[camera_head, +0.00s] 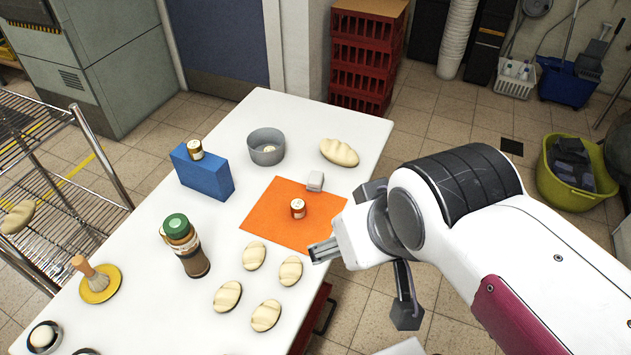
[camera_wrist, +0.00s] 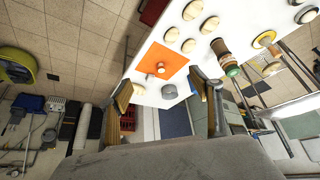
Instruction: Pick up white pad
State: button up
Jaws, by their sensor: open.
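A small pale white-grey block (camera_head: 315,181), the only thing that looks like the white pad, sits at the far right edge of the orange mat (camera_head: 270,222) on the white table. I cannot make it out clearly in the wrist view. My gripper (camera_head: 322,250) is off the near right corner of the mat, apart from the block and nearer the camera. In the wrist view my gripper (camera_wrist: 164,82) shows its two fingers wide apart with nothing between them. The orange mat (camera_wrist: 158,57) shows beyond the fingers.
A small jar with a red and white label (camera_head: 298,209) stands on the mat. A grey pot (camera_head: 266,147) and a bread loaf (camera_head: 339,152) are behind it. A blue block (camera_head: 203,174) bears another jar. Several rolls lie in front; a green-lidded bottle (camera_head: 186,246) stands left.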

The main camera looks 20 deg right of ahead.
jog(key=w+d+r+t+h, duration=0.25)
jog(key=w+d, duration=0.35)
jog(key=w, duration=0.7)
jog(key=w+d+r+t+h, duration=0.1)
jog(key=w+d+r+t, duration=0.15)
jog(key=w+d, duration=0.7)
jog(key=w+d+f+n+t+y, duration=0.1)
jog(key=w+f+n, duration=0.15)
jog(key=w, duration=0.75)
jog(key=w+d+f+n+t+y, duration=0.1)
jog(key=w+d+f, duration=0.15)
jog(key=w, duration=0.75)
jog(key=w+f+n+y, duration=0.25)
jog(key=w+f, duration=0.25)
jog(key=f, duration=0.3)
jog(key=n+y, duration=0.3)
jog(key=y, duration=0.9)
send_near(316, 181)
jog(key=w, duration=0.2)
jog(key=w+a, duration=0.1)
jog(key=shift+w+r, duration=0.15)
jog(key=shift+r, duration=0.15)
jog(key=shift+a, duration=0.1)
